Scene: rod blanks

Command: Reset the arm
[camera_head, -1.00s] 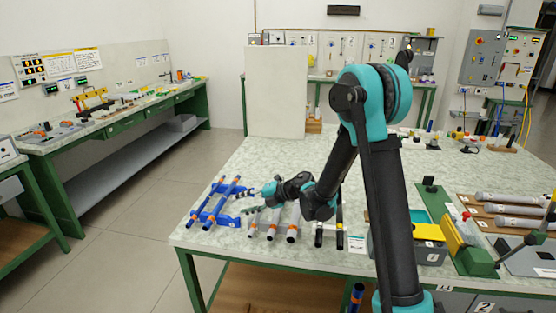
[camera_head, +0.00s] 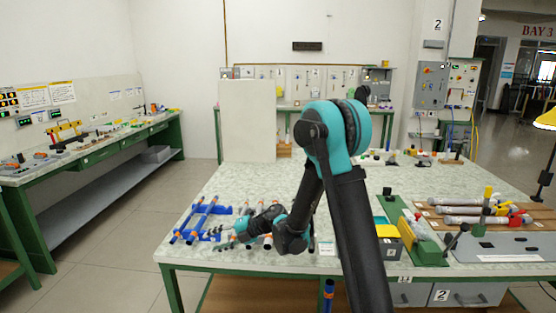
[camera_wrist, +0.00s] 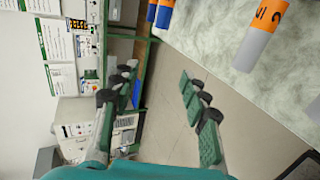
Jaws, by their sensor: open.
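My gripper (camera_head: 216,235) is low near the table's front left edge, with my arm reaching out from the right and bent down to it. In the wrist view my gripper (camera_wrist: 158,82) has its two fingers spread wide apart with nothing between them. Floor and the side bench show beyond the fingertips. A grey rod with an orange numbered band (camera_wrist: 256,40) lies on the tabletop to the right of the fingers, apart from them. My arm partly hides the grey rods in the head view.
A blue rack with blue rods (camera_head: 203,216) stands on the table (camera_head: 250,182) just by my gripper. A yellow and dark box (camera_head: 388,238) and a green fixture (camera_head: 425,240) stand to the right.

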